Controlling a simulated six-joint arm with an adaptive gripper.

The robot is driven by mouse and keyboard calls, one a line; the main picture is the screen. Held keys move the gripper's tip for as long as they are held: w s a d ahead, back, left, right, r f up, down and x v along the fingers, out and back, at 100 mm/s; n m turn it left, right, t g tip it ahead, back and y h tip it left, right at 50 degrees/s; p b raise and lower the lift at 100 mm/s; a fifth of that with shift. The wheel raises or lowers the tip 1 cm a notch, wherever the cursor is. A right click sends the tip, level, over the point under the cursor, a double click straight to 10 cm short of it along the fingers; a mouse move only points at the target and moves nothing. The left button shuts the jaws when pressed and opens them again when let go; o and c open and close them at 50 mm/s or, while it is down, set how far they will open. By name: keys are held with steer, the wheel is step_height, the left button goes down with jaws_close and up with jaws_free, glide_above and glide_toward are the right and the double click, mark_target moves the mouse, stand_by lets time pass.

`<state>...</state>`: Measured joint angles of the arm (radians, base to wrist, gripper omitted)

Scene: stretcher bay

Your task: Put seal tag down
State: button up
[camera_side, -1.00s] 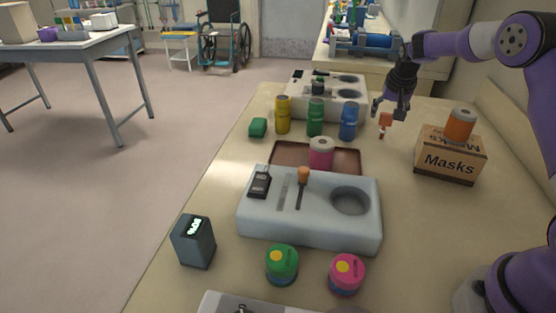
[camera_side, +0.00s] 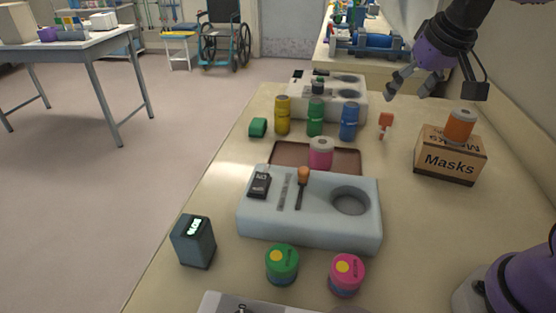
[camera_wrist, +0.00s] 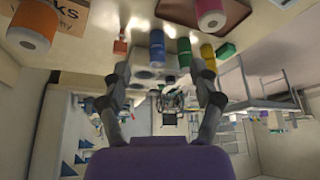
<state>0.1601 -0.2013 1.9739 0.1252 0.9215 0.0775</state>
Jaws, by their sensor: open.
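The seal tag (camera_side: 385,122) is a small orange-red piece with a thin lower part. It stands on the tabletop to the right of the blue bottle (camera_side: 349,121) in the side view. It also shows in the wrist view (camera_wrist: 120,46). My gripper (camera_side: 405,92) is above and behind the tag, apart from it, with its fingers spread and nothing between them. Both fingers also show in the wrist view, wide apart.
A Masks box (camera_side: 450,156) with an orange jar (camera_side: 460,125) on top stands right of the tag. Green and yellow (camera_side: 282,115) bottles stand left of the blue one. A grey tool holder (camera_side: 310,225) and brown tray (camera_side: 345,160) lie nearer. The table's right middle is clear.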

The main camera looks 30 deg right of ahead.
steer(key=s+a+f+n+y, duration=0.1)
steer(key=s+a+f+n, duration=0.2)
steer(key=s+a, duration=0.4)
steer(key=s+n, duration=0.1)
steer(key=s, duration=0.2)
steer(key=shift+f+t+y, duration=0.3)
steer(key=shift+f, duration=0.05)
stand_by(0.5)
